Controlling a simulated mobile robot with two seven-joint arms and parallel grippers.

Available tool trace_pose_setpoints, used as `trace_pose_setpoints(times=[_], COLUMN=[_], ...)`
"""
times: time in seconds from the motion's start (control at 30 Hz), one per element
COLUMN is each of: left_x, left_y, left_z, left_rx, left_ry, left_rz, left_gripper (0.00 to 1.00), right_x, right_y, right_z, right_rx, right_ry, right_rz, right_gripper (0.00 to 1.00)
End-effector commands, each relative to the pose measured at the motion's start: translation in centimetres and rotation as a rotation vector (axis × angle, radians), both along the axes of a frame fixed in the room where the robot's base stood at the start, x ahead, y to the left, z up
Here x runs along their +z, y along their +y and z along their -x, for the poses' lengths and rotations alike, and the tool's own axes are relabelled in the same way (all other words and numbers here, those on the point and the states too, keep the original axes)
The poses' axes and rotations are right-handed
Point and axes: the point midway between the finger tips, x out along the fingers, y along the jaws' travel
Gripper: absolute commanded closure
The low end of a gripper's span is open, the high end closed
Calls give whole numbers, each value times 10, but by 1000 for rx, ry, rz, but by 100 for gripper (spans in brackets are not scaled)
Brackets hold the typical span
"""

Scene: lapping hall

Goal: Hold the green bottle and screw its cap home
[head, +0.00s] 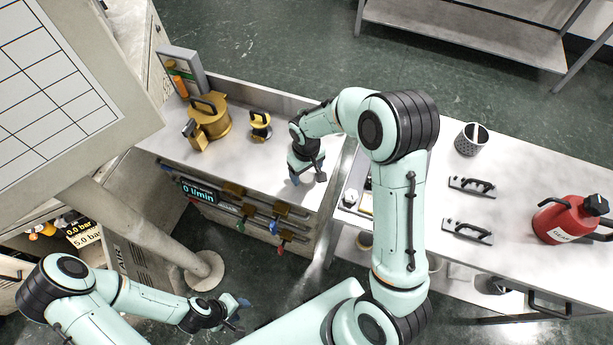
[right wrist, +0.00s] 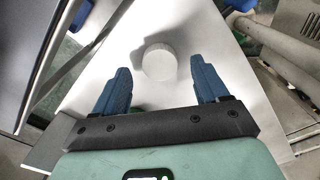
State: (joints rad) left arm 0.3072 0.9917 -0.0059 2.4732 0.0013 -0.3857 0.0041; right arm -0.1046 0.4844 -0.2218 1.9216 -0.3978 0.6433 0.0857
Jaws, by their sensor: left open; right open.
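A white round, flat-topped thing, which looks like a cap (right wrist: 160,62), sits on the pale bench top in the right wrist view. It lies just beyond and between the fingertips of my right gripper (right wrist: 163,75), which is open, with nothing between its fingers. In the head view my right gripper (head: 308,178) points down over the right end of the left bench, and the cap is hidden there. My left gripper (head: 238,313) is open and empty, low in front of the bench, over the floor.
The left bench (head: 165,148) carries a brass pot (head: 209,120), a small brass piece (head: 260,124) and a board (head: 184,68). Valve handles stick out of its front. The right bench (head: 525,180) holds a perforated cup (head: 471,139), two black handles and a red can (head: 566,219).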

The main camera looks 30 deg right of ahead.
Motion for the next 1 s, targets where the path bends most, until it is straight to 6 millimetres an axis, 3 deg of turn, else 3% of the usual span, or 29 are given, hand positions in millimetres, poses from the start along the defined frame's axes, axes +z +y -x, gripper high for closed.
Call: trace_pose_setpoints(times=[0.13, 0.47, 0.5, 0.67, 0.7, 1.0], left_x=[0, 0, 0, 0, 0, 0], left_y=[0, 0, 0, 0, 0, 0], left_z=[0, 0, 0, 0, 0, 0], left_rx=[0, 0, 0, 0, 0, 0], left_ry=[0, 0, 0, 0, 0, 0], left_rz=[0, 0, 0, 0, 0, 0], left_gripper=[57, 57, 57, 57, 57, 57], right_x=[-14, -15, -15, -15, -15, -13], right_y=[0, 0, 0, 0, 0, 0], right_z=[1, 0, 0, 0, 0, 0], right_rx=[0, 0, -1, 0, 0, 0], right_ry=[1, 0, 0, 0, 0, -1], right_rz=[0, 0, 0, 0, 0, 0], right_gripper=[26, 26, 30, 82, 85, 85])
